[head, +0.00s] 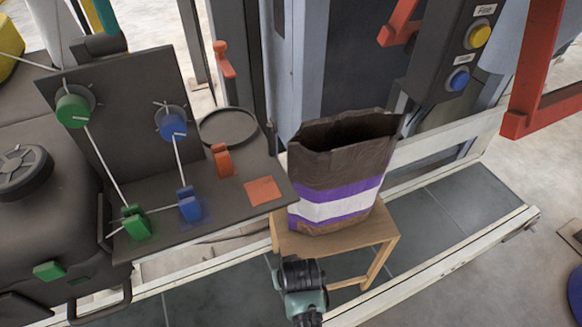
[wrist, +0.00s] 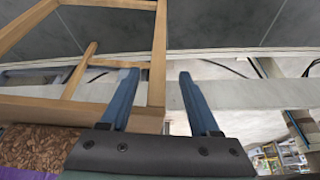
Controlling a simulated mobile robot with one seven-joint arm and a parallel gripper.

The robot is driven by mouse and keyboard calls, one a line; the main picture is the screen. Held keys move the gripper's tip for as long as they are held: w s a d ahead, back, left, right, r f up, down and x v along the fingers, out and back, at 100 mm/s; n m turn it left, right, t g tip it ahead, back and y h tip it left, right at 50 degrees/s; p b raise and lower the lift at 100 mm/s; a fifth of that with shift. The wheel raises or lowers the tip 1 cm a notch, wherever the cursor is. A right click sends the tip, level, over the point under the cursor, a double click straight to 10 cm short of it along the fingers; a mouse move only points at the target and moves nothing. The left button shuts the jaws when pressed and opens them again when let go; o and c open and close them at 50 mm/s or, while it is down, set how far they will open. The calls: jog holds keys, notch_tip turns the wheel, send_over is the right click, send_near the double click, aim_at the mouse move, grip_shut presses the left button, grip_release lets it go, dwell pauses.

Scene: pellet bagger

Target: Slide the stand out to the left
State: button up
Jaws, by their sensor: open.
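The wooden stand (head: 335,245) is a low stool in the middle of the head view. An open brown paper bag with purple and white bands (head: 335,205) stands upright on it. My arm reaches to the stand's near side in the head view, where my fingers are hidden. In the wrist view my gripper (wrist: 157,74) is open, with one blue finger on each side of a stand leg (wrist: 158,50). I see a gap on the right of the leg; whether either finger touches it is unclear. The bag (wrist: 40,150) shows at the lower left there.
A dark panel with green and blue knobs and clips (head: 120,125) is left of the stand. A pale rail (head: 440,262) runs along the near side of the dark floor tiles (head: 465,215). A control box with yellow and blue buttons (head: 460,55) is at upper right.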

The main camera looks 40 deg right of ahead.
jog(key=v, duration=0.7)
jog(key=shift+s+r, duration=0.15)
jog(key=shift+r, duration=0.1)
jog(key=shift+s+a, duration=0.1)
